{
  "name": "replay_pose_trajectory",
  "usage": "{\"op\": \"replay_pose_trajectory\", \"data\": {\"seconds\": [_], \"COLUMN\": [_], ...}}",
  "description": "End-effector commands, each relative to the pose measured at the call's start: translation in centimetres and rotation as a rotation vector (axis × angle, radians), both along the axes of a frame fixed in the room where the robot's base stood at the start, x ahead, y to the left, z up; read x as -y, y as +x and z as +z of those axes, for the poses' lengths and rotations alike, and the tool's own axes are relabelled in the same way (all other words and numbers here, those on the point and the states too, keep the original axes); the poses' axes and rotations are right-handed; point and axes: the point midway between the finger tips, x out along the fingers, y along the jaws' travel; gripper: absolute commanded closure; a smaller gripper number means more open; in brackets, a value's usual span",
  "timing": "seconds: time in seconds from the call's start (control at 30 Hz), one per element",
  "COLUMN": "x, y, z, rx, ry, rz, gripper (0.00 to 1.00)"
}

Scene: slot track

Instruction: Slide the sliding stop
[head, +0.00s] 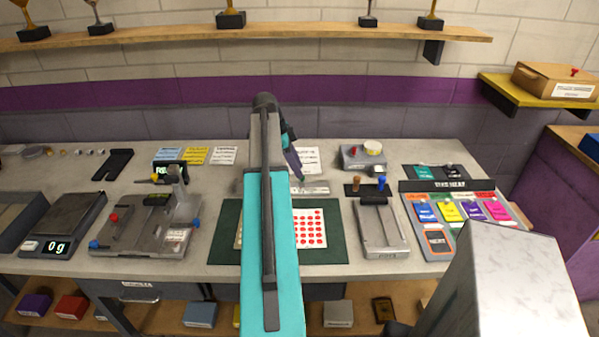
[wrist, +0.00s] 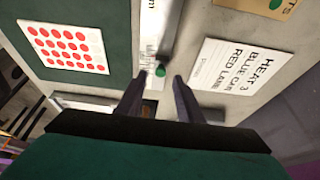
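A small round green knob (wrist: 160,71), which looks like the sliding stop's, sits on a pale, narrow scale strip (wrist: 151,45) beside a grey rail (wrist: 172,30) in the wrist view. My gripper (wrist: 158,80) is open, with one dark finger on each side of the knob's near end and visible gaps to it. I cannot tell how high the fingertips are above it. In the head view the strip (head: 313,188) lies behind the green mat, and my arm hides its left part. My gripper (head: 299,172) is over it, partly hidden.
A green mat (head: 335,252) with a sheet of red dots (head: 310,228) lies in front of the strip. A printed card (wrist: 240,72) lies beside the rail.

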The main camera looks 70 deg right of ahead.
Motion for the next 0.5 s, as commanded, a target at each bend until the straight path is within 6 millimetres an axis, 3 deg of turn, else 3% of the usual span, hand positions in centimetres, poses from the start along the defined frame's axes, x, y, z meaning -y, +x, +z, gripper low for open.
{"op": "replay_pose_trajectory", "data": {"seconds": [0.3,0.5], "x": [0.3,0.4], "y": [-1.0,-1.1], "z": [-2.6,-3.1], "rx": [0.000,0.000], "ry": [0.000,0.000], "rz": [0.001,0.001], "gripper": [0.66,0.66]}}
